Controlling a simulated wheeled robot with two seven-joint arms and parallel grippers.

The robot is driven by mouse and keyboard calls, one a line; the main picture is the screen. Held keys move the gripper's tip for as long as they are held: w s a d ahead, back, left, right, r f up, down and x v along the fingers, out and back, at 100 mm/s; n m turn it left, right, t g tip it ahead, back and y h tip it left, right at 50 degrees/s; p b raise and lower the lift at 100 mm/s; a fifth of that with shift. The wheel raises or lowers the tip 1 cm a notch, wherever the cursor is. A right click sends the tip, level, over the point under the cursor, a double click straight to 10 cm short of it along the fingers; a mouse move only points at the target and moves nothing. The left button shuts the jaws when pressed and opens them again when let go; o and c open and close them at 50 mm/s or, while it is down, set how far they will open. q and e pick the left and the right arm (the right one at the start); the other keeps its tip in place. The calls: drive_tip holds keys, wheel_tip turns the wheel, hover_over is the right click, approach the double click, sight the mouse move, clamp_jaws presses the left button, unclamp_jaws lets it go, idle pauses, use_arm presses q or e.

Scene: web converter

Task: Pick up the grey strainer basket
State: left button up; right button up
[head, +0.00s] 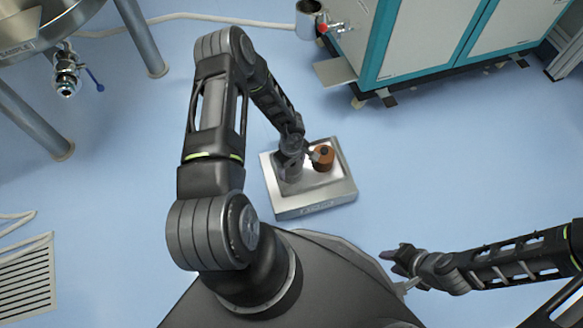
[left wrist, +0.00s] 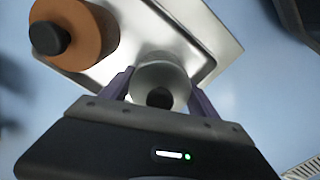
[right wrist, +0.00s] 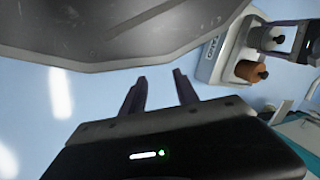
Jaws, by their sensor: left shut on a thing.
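I cannot tell whether the basket is clear of the tray. The basket also shows in the right wrist view (right wrist: 264,38). My right gripper (right wrist: 160,86) is open and empty, away from the tray at the lower right of the head view.
An orange-brown cylinder with a black knob (head: 323,157) stands on the tray beside the basket. A teal and white cabinet (head: 425,40) stands at the upper right. A steel vessel on legs (head: 40,25) is at the upper left. Blue floor around the tray is clear.

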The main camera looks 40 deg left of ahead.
use_arm(q)
drive_tip(key=shift+r, duration=0.1)
